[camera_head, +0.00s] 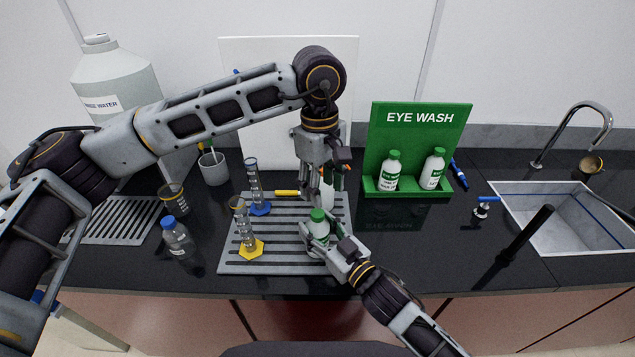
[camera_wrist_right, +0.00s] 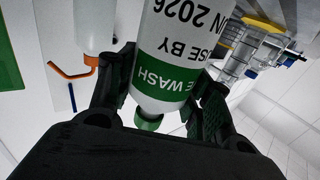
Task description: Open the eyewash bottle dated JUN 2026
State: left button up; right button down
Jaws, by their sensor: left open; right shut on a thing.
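A white eyewash bottle (camera_head: 319,233) with a green cap is held above the front right part of the grey slatted mat (camera_head: 285,262). My right gripper (camera_head: 335,245) is shut around its body. In the right wrist view the bottle (camera_wrist_right: 172,45) appears upside down. Its label shows "USE BY" and, partly cut off, "N 2026"; its cap (camera_wrist_right: 148,122) is on. My left gripper (camera_head: 325,190) is open, pointing down above the cap; I cannot tell whether it touches. Two more green-capped eyewash bottles, a left one (camera_head: 390,172) and a right one (camera_head: 432,170), stand on the green EYE WASH holder (camera_head: 418,120).
Two graduated cylinders, with a blue base (camera_head: 260,209) and a yellow base (camera_head: 250,249), stand on the mat. A blue-capped bottle (camera_head: 178,238) and a beaker (camera_head: 174,198) stand to its left. A sink (camera_head: 560,215) is at the right. The counter beneath the holder is clear.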

aim_at(318, 213)
pick_arm(q)
jog(key=m, duration=0.3)
jog(key=shift+w+a+r, duration=0.1)
jog(key=shift+a, duration=0.05)
jog(key=m, duration=0.4)
jog(key=shift+a, duration=0.2)
jog(key=m, duration=0.6)
jog(key=shift+a+m+y, duration=0.15)
jog(key=shift+m+y, duration=0.15)
jog(key=shift+f, duration=4.05)
jog(key=shift+w, duration=0.1)
grip_shut()
